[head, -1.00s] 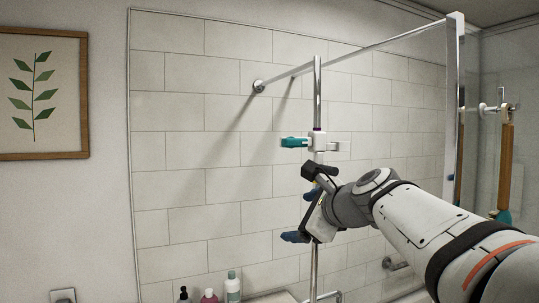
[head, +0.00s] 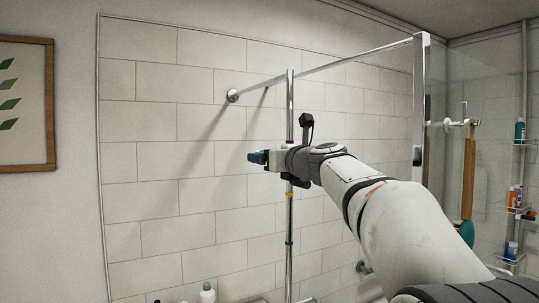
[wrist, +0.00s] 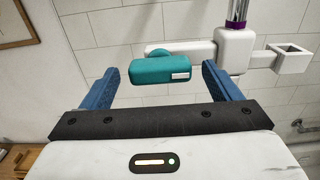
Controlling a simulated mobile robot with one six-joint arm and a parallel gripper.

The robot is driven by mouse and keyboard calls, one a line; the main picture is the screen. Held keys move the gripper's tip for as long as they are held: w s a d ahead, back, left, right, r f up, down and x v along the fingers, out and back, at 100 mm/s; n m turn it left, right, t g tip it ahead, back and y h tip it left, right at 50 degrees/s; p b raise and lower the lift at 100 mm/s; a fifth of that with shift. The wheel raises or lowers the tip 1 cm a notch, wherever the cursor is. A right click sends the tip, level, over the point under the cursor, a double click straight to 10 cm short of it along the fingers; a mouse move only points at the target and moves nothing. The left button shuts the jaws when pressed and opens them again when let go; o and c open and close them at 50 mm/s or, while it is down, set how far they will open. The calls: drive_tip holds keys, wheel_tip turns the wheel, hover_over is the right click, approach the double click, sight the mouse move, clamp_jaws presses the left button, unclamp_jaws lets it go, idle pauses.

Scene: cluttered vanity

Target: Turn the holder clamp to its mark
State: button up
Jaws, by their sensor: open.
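The holder clamp (wrist: 232,48) is a white block around a vertical chrome pole, with a teal lever (wrist: 162,70) to its left and an open square white loop (wrist: 291,59) to its right in the wrist view. A purple band (wrist: 236,25) rings the pole just above the clamp. My gripper (wrist: 161,74) is open, with its blue fingers on either side of the teal lever and visible gaps at both sides. In the head view my gripper (head: 258,158) is at the clamp's height and hides most of it.
The pole (head: 290,105) also carries a yellow band (head: 290,194) and a green band (head: 289,243) lower down. A horizontal rail (head: 345,62) passes near the pole's top. Tiled wall (head: 150,120) lies behind. A wooden-handled brush (head: 468,180) hangs at right.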

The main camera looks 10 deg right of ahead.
drive_tip(key=shift+w, duration=0.15)
drive_tip(key=shift+c, duration=0.4)
drive_tip(key=c, duration=0.9)
drive_tip(key=shift+f+n, duration=0.1)
drive_tip(key=shift+n, duration=0.2)
drive_tip(key=shift+n+b, duration=4.85)
drive_tip(key=shift+n, duration=3.75)
